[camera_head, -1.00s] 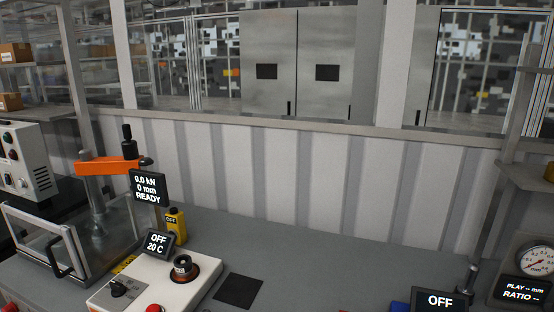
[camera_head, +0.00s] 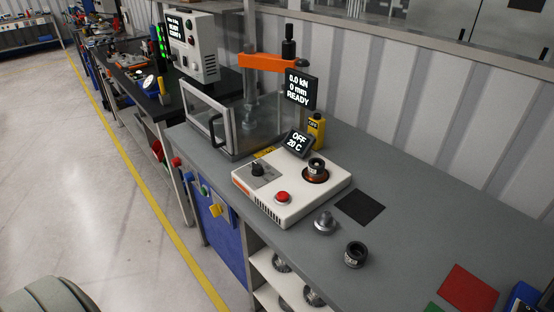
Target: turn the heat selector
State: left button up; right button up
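The heat selector (camera_head: 258,169) is a black knob on a grey plate, on the top left of a white heater box (camera_head: 308,204) on the grey bench. A red button (camera_head: 283,197) sits in front of it. A small display (camera_head: 297,143) behind the box reads OFF and 20 C. A dark ring-shaped part (camera_head: 316,167) stands on the round brown plate at the box's right. Neither gripper shows in the head view. A rounded grey-green shape at the bottom left corner is too cropped to identify.
Behind the box stand a press with an orange arm (camera_head: 268,63), a clear guard with a black handle (camera_head: 212,130) and a yellow bottle (camera_head: 316,130). A metal part (camera_head: 325,222), a black ring (camera_head: 355,254) and a dark mat (camera_head: 360,207) lie on the bench (camera_head: 420,220). Open floor lies left.

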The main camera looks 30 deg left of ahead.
aim_at(257, 171)
jog(key=k+j, duration=0.15)
jog(key=j, duration=0.2)
jog(key=k+j, duration=0.1)
jog(key=j, duration=0.25)
jog(key=k+j+z, duration=0.1)
jog(key=j, duration=0.3)
jog(key=k+j, duration=0.2)
jog(key=j, duration=0.15)
jog(key=k+j, duration=0.15)
jog(key=j, duration=0.2)
